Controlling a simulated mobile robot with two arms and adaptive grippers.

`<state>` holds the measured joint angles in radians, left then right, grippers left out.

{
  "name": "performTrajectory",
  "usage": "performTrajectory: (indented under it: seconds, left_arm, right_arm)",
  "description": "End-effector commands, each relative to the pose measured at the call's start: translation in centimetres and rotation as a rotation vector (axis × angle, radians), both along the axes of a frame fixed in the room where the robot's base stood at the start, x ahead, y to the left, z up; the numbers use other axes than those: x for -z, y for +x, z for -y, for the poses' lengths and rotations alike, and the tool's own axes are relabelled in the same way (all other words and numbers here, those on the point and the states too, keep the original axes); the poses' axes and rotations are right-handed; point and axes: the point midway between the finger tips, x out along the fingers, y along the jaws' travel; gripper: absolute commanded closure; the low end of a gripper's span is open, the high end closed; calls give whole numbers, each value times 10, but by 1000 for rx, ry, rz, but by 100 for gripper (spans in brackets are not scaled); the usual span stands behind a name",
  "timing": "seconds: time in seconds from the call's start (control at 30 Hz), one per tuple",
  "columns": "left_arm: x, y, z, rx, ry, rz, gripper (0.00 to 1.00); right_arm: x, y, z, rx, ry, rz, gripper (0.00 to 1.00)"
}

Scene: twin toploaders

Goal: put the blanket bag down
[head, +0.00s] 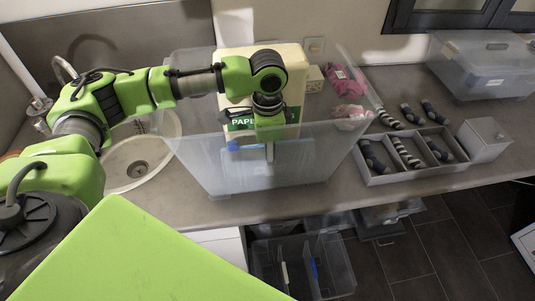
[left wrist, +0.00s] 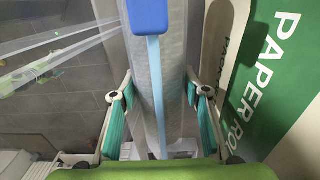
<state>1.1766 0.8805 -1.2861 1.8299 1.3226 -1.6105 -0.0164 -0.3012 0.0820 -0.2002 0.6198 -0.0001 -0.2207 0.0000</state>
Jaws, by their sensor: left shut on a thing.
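The blanket bag (head: 245,172) is a pale, see-through bluish bag with a blue piece at its top left, in the middle of the head view. It shows within the outline of a large clear bin (head: 195,165). My left gripper (head: 270,152) points down at the bag's top edge and is shut on it. In the left wrist view the grey, see-through bag (left wrist: 145,75) with a light blue strip and blue piece runs between the fingers. I cannot tell whether its bottom touches anything. My right gripper is not in view.
A paper-roll box (head: 240,62) stands just behind the bag. Pink bundles (head: 345,82) lie to the right. A grey divided tray (head: 415,178) holds rolled socks, with a small grey box (head: 484,140) beside it. A sink (head: 140,165) is at left. A clear lidded box (head: 480,65) stands back right.

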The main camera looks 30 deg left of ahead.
Motion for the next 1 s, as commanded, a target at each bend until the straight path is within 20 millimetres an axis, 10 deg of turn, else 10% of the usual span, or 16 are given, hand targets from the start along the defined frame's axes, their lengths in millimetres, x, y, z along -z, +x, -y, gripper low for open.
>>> performTrajectory:
  seconds: [0.6, 0.63, 0.67, 1.0]
  left_arm:
    - [11, 0, 1, 1, -2, 1, 97]
    - [12, 0, 1, 1, -1, -1, 55]
    - [12, 0, 1, 1, -1, -1, 50]
    - [11, 0, 0, 1, 0, 0, 50]
  right_arm:
    - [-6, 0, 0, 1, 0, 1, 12]
    - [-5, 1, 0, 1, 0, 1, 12]
    - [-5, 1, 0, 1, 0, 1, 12]
    - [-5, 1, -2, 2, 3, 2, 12]
